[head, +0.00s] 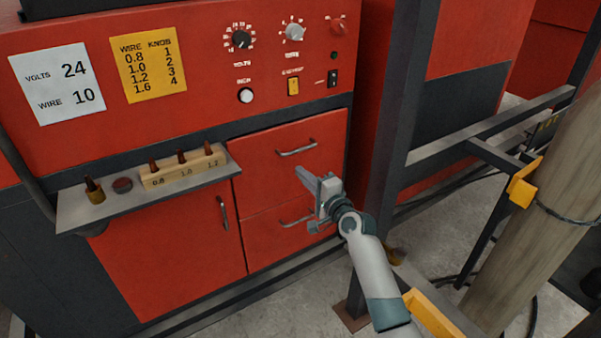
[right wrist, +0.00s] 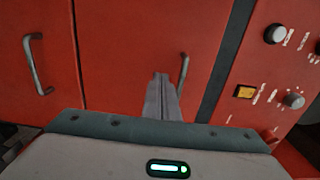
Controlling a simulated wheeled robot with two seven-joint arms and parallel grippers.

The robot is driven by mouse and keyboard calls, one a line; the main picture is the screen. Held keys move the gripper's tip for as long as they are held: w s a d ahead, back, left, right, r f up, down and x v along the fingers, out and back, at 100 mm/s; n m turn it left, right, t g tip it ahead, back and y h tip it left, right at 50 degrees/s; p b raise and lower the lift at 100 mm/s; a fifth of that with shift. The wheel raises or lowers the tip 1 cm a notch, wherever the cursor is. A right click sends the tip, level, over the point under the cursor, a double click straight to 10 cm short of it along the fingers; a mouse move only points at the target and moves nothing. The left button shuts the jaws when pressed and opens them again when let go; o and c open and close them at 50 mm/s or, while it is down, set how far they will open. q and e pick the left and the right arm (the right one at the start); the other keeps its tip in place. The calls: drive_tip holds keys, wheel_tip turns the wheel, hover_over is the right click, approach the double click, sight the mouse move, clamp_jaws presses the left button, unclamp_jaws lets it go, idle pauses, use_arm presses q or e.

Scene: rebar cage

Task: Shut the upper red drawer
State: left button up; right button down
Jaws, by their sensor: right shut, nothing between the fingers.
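The upper red drawer (head: 270,165) is in the cabinet's lower right, with a grey bar handle (head: 297,149). Its front looks flush or nearly flush; I see no clear gap. My right gripper (head: 305,174) is in front of this drawer, below its handle, with the fingers shut and empty. In the right wrist view the shut fingertips (right wrist: 162,78) point at the upper drawer front (right wrist: 125,55), beside its handle (right wrist: 183,70). I cannot tell whether they touch it. My left gripper is out of view.
The lower drawer (head: 265,250) sits directly below, its handle (head: 293,221) partly beside my gripper. A dark steel post (head: 385,150) stands close at right.

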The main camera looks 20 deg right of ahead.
drive_tip(key=b+v, duration=0.1)
drive_tip(key=v, duration=0.6)
drive_tip(key=shift+s+d, duration=0.2)
drive_tip(key=shift+s, duration=0.2)
drive_tip(key=shift+r, duration=0.1)
drive_tip(key=s+f+n+g+h, duration=0.1)
drive_tip(key=s+f+n+g, duration=0.1)
drive_tip(key=f, duration=1.1)
drive_tip(key=s+f+n+g+h, duration=0.1)
drive_tip(key=s+f+g, duration=0.15)
drive_tip(key=f, duration=1.05)
drive_tip(key=s+f+n+g+h, duration=0.1)
drive_tip(key=s+f+n+g, duration=0.1)
drive_tip(key=s+f, duration=0.7)
drive_tip(key=s+f+n+g, duration=0.2)
drive_tip(key=s+f, duration=0.4)
drive_tip(key=f, duration=0.7)
drive_tip(key=s+f+n+g, duration=0.2)
drive_tip(key=s+f, duration=0.5)
drive_tip(key=s, duration=0.8)
drive_tip(key=s+d+f+n+g+h, duration=0.1)
drive_tip(key=s+f+n+g, duration=0.2)
drive_tip(key=s, duration=1.3)
drive_tip(key=s+f+n+g+h+b, duration=0.1)
drive_tip(key=s+f+n+g, duration=0.2)
drive_tip(key=s+f, duration=0.9)
drive_tip(key=s+n, duration=0.2)
drive_tip(key=s, duration=0.1)
drive_tip(key=shift+s+d, duration=0.2)
drive_tip(key=shift+s, duration=0.2)
